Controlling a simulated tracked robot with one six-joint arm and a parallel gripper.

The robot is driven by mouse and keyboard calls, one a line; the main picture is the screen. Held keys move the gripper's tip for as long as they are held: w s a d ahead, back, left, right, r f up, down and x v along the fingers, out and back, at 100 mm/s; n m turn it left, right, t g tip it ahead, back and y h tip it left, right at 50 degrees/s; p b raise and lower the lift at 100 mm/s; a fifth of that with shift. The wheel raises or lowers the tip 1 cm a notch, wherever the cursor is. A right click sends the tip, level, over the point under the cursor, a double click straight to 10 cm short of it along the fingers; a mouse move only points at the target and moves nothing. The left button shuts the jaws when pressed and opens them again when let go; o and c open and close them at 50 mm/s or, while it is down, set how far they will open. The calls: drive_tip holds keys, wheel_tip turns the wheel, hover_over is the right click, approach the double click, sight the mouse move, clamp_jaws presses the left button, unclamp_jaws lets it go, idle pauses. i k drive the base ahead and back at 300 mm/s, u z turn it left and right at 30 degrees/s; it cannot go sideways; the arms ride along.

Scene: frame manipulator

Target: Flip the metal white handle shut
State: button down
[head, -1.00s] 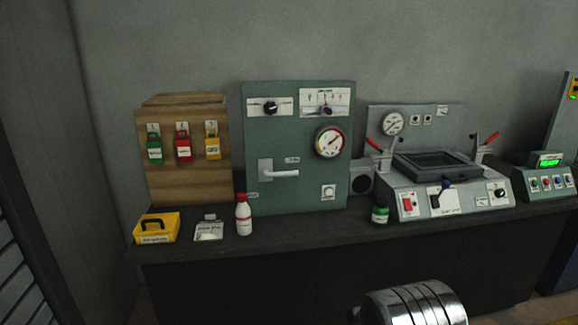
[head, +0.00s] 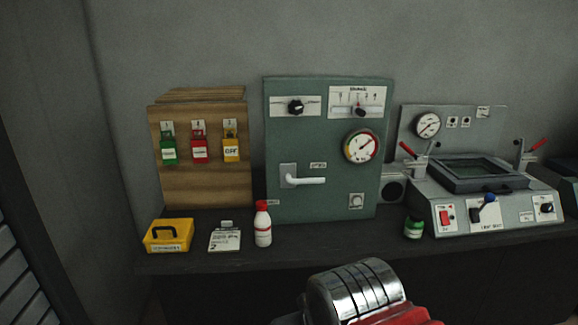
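The white metal handle (head: 306,181) is a lever on a light plate (head: 288,176) at the lower left of the green panel cabinet (head: 320,130). The lever lies about level, pointing right from its pivot. Nothing touches it. A shiny ribbed metal part with red below it, part of my own arm, shows at the bottom centre, in front of the bench and below the cabinet. My gripper's fingers do not show.
A white bottle with a red cap (head: 262,224) stands on the dark bench (head: 340,238) just left of the handle. A yellow box (head: 168,236), a small card (head: 225,240) and a green jar (head: 413,227) also stand there. A grey machine (head: 485,200) is at right.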

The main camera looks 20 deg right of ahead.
sight(312, 181)
drive_tip(key=u, duration=0.25)
drive_tip(key=i, duration=1.15)
drive_tip(key=z, duration=0.2)
